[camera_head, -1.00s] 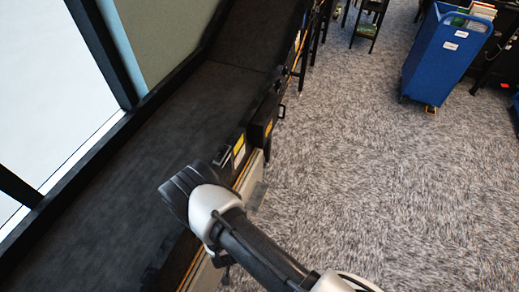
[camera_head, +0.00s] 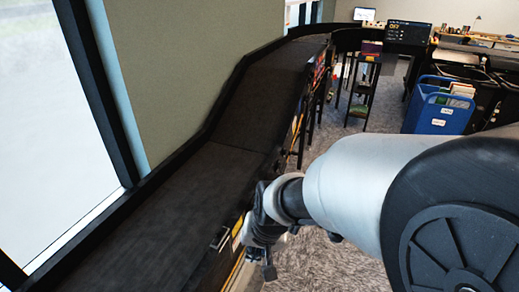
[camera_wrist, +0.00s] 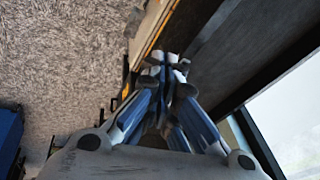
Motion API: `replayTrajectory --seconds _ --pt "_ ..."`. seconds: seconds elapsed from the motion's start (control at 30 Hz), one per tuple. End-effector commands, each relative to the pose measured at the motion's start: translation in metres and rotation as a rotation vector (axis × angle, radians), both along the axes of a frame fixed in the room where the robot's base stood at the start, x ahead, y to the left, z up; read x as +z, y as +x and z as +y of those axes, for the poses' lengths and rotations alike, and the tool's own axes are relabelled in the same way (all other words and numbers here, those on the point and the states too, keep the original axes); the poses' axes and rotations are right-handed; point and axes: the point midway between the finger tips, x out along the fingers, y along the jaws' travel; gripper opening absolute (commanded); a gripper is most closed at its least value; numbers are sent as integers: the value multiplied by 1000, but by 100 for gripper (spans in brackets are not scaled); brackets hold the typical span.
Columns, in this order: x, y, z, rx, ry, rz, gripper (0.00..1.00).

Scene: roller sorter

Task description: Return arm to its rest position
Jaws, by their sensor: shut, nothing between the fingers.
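My arm (camera_head: 365,185) fills the lower right of the head view, its white link and large dark joint close to the camera. Its far end reaches left to the edge of the conveyor. My gripper (camera_wrist: 167,65) shows in the middle of the wrist view, its blue-grey fingers drawn together at the tips. It is shut with nothing between the fingers. It hangs over the side rail of the conveyor in that view. In the head view the fingers cannot be made out clearly behind the wrist.
A black conveyor belt (camera_head: 180,205) runs along the left beside a window. A blue bin (camera_head: 437,112) with books stands at the right back. A dark shelf (camera_head: 364,88) and a screen (camera_head: 408,32) stand farther back. Grey carpet (camera_wrist: 65,60) is clear beside the conveyor.

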Motion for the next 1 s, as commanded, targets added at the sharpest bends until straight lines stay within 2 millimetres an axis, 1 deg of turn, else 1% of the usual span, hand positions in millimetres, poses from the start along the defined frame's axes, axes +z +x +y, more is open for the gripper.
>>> replayTrajectory --seconds 0.03,0.1,0.17,0.2,0.27,0.3,0.4,0.5,0.63,0.77,1.0 --pt "24 -9 -17 6 -6 -26 0" --pt "49 -24 -38 24 -23 -46 0" --pt "67 -40 -56 38 -42 -65 0" --pt "78 -51 -67 46 -55 -77 0" --pt "93 -69 -84 56 -79 -93 0" --pt "101 -82 -95 61 -95 -103 0" --pt "116 -113 -118 72 -139 -123 0" --pt "124 -139 -136 76 -179 -137 0" --pt "127 -162 -149 80 -213 -144 0" --pt "128 -171 -154 81 -228 -145 0" --pt "128 -172 -154 82 -229 -144 0"
